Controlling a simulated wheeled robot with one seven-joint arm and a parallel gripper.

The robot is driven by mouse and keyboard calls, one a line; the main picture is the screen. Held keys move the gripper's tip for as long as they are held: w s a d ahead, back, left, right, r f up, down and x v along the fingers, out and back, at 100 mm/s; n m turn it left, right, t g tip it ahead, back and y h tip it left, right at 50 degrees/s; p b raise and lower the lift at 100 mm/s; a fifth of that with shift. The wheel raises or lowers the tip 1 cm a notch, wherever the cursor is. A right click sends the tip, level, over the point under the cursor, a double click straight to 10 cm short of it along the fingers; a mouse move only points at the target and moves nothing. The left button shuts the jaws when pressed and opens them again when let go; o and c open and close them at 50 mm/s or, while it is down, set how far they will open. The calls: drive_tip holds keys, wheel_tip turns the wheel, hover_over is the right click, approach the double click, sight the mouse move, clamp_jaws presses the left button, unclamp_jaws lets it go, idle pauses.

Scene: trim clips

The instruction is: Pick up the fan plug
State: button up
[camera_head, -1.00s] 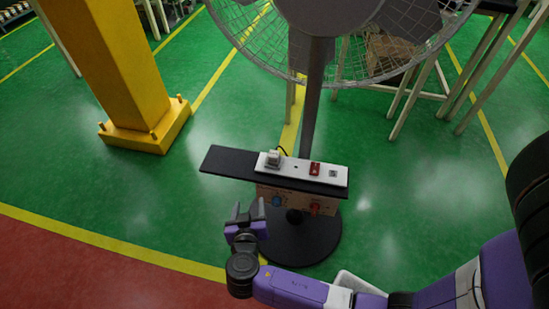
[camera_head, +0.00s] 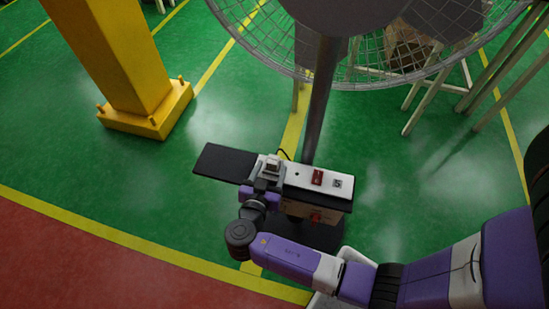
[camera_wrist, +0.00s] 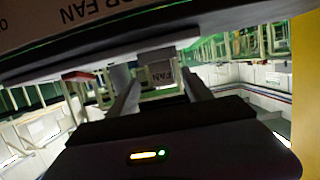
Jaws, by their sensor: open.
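The fan plug (camera_head: 272,162) is a pale grey block in the left end of the white power strip (camera_head: 305,176), with a dark cord behind it. My gripper (camera_head: 269,175) is at the plug from the near side, fingers pointing toward it and overlapping it in the head view. In the wrist view, a grey block marked "FAN" (camera_wrist: 161,74) shows between the two fingers of my gripper (camera_wrist: 160,88). The fingers are open on either side of it. I cannot tell whether either finger touches it.
The strip lies on a black shelf (camera_head: 223,164) in front of the fan pole (camera_head: 320,100). The fan cage (camera_head: 370,75) hangs above. A yellow post (camera_head: 110,60) stands at left, with open green floor around.

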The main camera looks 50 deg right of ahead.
sight(275, 156)
drive_tip(key=shift+w+x, duration=0.2)
drive_tip(key=shift+x, duration=3.3)
drive_tip(key=shift+r, duration=0.15)
clamp_jaws()
